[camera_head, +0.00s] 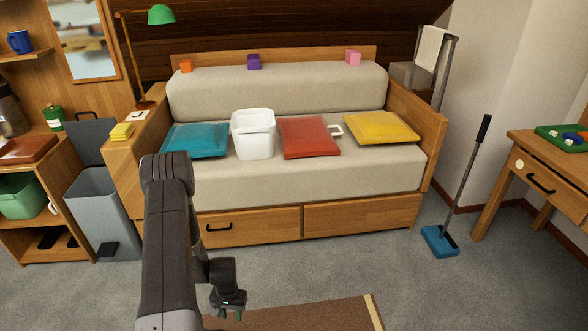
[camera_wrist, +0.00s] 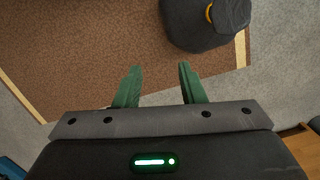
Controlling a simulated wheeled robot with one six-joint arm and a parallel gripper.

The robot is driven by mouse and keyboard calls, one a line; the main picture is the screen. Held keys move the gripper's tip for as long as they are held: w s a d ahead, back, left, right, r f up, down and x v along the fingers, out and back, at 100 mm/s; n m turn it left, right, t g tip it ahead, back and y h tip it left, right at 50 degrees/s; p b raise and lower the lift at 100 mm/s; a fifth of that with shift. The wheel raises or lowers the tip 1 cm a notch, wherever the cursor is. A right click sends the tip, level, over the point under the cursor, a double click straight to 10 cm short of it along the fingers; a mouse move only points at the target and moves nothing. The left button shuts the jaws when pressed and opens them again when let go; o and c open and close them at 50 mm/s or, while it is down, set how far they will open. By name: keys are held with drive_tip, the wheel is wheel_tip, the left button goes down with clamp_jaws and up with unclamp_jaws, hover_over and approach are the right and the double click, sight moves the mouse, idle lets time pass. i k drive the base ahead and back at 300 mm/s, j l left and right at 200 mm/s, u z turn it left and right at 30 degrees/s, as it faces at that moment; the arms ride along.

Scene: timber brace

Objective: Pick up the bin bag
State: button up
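My gripper (camera_head: 229,308) hangs low over the floor in the head view, pointing down. In the wrist view its two green fingers (camera_wrist: 158,84) stand apart with nothing between them. A dark grey, rounded bin bag (camera_wrist: 200,28) with a yellow loop (camera_wrist: 210,13) on it shows at the top of the wrist view, partly cut off by the frame edge. It lies beyond the fingertips, slightly to the right, apart from them. I do not see the bag in the head view.
A brown rug (camera_head: 300,316) with pale edge strips lies below the gripper. A sofa (camera_head: 300,178) with cushions and a white tub (camera_head: 253,135) stands behind. A grey pedal bin (camera_head: 100,205) with its lid up is at left. A blue-headed broom (camera_head: 440,241) stands at right.

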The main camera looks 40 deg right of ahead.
sight(252, 130)
drive_tip(key=z, duration=1.4)
